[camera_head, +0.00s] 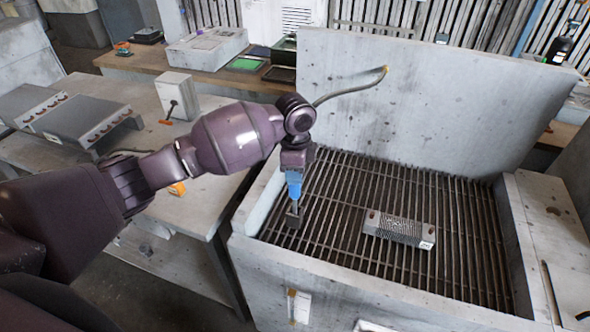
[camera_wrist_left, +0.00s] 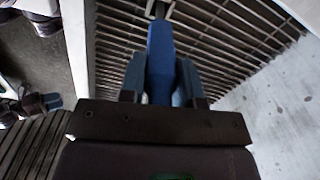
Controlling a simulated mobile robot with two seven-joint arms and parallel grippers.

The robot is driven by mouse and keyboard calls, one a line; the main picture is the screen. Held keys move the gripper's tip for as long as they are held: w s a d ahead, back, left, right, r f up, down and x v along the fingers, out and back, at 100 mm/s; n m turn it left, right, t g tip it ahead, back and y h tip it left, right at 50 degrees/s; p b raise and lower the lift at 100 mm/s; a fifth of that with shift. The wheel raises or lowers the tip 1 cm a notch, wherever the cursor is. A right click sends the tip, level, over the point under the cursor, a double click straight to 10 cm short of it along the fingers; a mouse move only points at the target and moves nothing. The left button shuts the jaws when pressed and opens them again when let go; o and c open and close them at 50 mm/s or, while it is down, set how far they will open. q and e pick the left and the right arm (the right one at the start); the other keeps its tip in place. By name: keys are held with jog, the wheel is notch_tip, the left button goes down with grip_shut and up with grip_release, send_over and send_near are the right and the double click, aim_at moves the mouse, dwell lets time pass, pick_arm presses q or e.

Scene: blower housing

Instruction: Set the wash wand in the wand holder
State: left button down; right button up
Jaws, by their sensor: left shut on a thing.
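My left gripper (camera_head: 294,172) points down over the left part of the wash tub's grate. It is shut on the blue wash wand (camera_head: 294,188), whose dark head (camera_head: 292,216) hangs down near the bars; I cannot tell if it touches them. In the left wrist view the blue wand (camera_wrist_left: 160,62) lies between the two fingers, with a metal end (camera_wrist_left: 158,10) pointing at the grate. A small pale bracket (camera_head: 299,306) on the tub's front wall may be the wand holder; I cannot tell for sure. My right gripper is not in view.
A grey finned block (camera_head: 398,229) lies on the grate (camera_head: 455,215). A tall splash panel (camera_head: 440,100) stands behind, with a curved grey hose (camera_head: 350,89) before it. A bench (camera_head: 205,200) with boxes is on the left. The grate's right side is clear.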

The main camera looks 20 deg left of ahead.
pick_arm(q)
jog(key=shift+f, duration=0.9)
dwell(0.4)
jog(key=c, duration=0.8)
grip_release()
jog(key=shift+o, duration=0.2)
notch_tip(320, 180, up, 11)
jog(key=shift+f+b, duration=0.1)
jog(key=shift+b, duration=0.35)
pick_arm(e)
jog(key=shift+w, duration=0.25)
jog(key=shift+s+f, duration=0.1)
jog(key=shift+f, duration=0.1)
